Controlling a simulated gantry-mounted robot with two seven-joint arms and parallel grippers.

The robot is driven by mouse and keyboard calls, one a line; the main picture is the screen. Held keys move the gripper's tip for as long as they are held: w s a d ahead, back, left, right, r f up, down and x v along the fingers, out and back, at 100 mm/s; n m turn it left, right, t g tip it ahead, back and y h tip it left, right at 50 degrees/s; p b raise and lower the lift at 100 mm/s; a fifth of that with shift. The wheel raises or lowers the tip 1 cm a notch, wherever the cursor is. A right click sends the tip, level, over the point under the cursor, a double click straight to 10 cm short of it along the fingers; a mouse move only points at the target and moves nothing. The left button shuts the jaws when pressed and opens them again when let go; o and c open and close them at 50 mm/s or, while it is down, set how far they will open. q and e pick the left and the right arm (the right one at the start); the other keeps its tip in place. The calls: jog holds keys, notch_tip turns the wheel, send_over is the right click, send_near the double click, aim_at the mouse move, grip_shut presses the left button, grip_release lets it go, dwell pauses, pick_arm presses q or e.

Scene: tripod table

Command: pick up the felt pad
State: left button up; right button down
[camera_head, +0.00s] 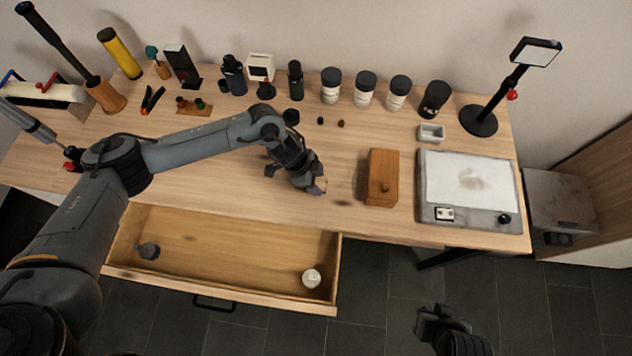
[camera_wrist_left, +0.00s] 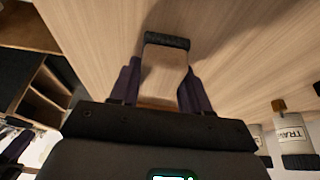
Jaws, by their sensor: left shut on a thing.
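My left gripper (camera_head: 316,186) is over the front middle of the table, left of the wooden box. It is shut on a small tan block with a dark ribbed end, which I take to be the felt pad (camera_head: 321,187). In the left wrist view the pad's dark end (camera_wrist_left: 167,40) shows just beyond the fingertips, with its pale body between the two fingers. Whether it touches the tabletop is unclear. My right gripper (camera_head: 436,320) is low at the front, off the table, and its fingers are too dark to read.
An open drawer (camera_head: 230,255) juts out below the table's front edge, holding a dark item and a white round one. A wooden box (camera_head: 382,177) and a grey-framed white panel (camera_head: 470,181) stand right. Several jars (camera_head: 363,90) line the back.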

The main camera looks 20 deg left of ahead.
aim_at(326, 183)
pick_arm(q)
jog(key=shift+r, duration=0.75)
jog(key=r, duration=0.1)
jog(key=d+r+p, duration=0.1)
jog(key=r, duration=0.1)
jog(key=shift+r, duration=0.1)
jog(key=d+r, duration=0.3)
jog(key=d, duration=0.2)
jog(key=w+d+r+p, duration=0.1)
jog(key=d+r, duration=0.2)
jog(key=d, duration=0.2)
jog(key=shift+w+d+r, duration=0.15)
jog(key=shift+w+d, duration=0.1)
jog(key=shift+d, duration=0.05)
jog(key=o, duration=0.3)
jog(key=shift+c, duration=0.9)
